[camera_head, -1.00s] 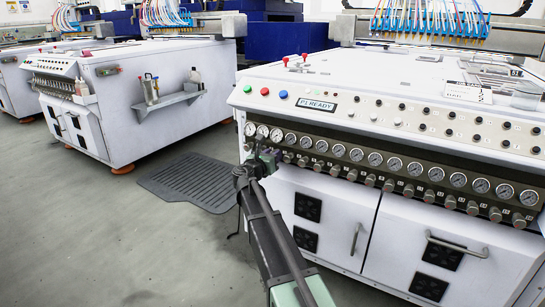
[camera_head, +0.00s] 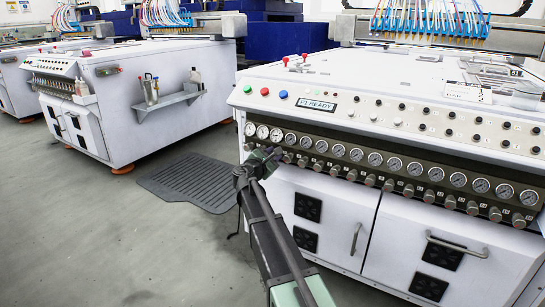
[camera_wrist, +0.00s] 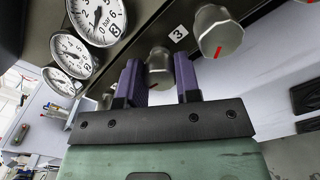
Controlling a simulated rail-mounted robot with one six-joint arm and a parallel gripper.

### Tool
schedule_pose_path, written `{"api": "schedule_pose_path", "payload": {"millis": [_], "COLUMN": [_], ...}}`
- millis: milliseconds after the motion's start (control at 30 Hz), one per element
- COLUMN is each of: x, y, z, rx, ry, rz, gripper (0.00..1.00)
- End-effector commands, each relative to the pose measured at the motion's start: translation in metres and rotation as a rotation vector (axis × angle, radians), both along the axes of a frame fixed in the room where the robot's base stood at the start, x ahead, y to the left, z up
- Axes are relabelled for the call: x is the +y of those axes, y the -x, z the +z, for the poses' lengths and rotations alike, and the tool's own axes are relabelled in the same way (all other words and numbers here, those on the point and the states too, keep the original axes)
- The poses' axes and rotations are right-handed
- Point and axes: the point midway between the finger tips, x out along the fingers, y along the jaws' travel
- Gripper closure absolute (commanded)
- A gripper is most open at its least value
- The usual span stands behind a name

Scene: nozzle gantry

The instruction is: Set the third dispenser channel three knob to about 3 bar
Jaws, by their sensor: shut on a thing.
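My gripper (camera_wrist: 158,62) has its two purple fingers closed on a small metallic knob (camera_wrist: 158,72) in the wrist view. A label "3" (camera_wrist: 178,33) sits between this knob and a larger-looking neighbouring knob (camera_wrist: 217,32) with a red mark. The gauge marked 3 (camera_wrist: 97,15) is at the upper left, partly cut off; its dark needle shows, but I cannot read its value surely. In the head view my gripper (camera_head: 274,154) is at the left part of the knob row on the white dispenser cabinet (camera_head: 330,215), and it hides the knob it holds.
The gauge marked 2 (camera_wrist: 71,56) and another gauge (camera_wrist: 63,82) are close to the fingers. The gauge row (camera_head: 375,159) runs right along the cabinet. Door handles (camera_head: 457,245) stick out below. A dark floor mat (camera_head: 188,184) lies left, with open floor around it.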

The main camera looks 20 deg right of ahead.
Motion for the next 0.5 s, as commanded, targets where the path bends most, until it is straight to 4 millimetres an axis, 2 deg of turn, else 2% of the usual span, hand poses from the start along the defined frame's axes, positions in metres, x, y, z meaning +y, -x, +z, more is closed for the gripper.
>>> {"api": "schedule_pose_path", "payload": {"millis": [500], "x": [0.0004], "y": [0.0007], "z": [-0.0006], "rx": [-0.407], "ry": [-0.271], "rz": [0.001], "gripper": [0.93]}}
